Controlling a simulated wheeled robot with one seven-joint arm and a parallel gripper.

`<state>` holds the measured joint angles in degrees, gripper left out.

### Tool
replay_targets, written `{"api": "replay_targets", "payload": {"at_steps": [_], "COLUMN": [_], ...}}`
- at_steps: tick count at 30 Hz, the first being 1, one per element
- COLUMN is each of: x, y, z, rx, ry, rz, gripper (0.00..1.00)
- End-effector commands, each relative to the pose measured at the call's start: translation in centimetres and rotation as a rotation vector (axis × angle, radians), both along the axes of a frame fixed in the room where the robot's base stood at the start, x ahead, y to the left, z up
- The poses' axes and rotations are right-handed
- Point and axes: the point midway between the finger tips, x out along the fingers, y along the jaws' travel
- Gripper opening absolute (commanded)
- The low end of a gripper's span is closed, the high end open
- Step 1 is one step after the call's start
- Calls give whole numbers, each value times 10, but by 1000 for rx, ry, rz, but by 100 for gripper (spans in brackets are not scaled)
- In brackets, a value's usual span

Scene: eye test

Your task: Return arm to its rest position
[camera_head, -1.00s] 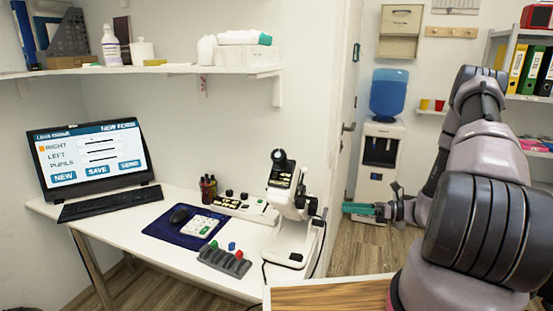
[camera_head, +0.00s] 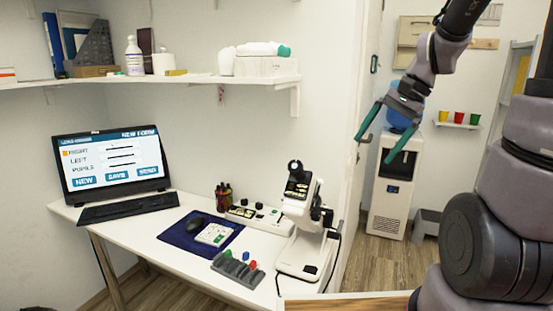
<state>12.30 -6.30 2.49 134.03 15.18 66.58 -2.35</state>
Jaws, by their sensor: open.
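My gripper (camera_head: 374,138) hangs at the upper right of the head view, at the end of my raised arm. Its two teal fingers point down and are spread apart, with nothing between them. It shows in front of the water dispenser (camera_head: 393,196) and its blue bottle, to the right of the white lens instrument (camera_head: 303,228) on the desk. My arm's upper links run out of the top of the picture, and its thick lower links fill the right side.
The white desk (camera_head: 160,254) holds a laptop (camera_head: 110,160), a blue mat (camera_head: 181,239) and a grey rack (camera_head: 237,270). A wall shelf (camera_head: 200,80) holds bottles and boxes. A wooden surface (camera_head: 350,305) is at the bottom. Floor is clear before the dispenser.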

Motion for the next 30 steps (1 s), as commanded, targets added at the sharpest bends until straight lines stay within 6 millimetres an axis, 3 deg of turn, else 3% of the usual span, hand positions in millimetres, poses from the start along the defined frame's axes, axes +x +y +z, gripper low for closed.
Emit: {"api": "replay_targets", "payload": {"at_steps": [3, 12, 18, 30], "x": [-22, -71, -86, -88], "y": [1, -5, -9, -10], "z": [31, 87, 103, 105], "rx": [-112, -339, -406, -415], "ry": [-156, -510, -627, -641], "rz": [79, 222, 257, 262], "gripper": [100, 100, 100, 100]}}
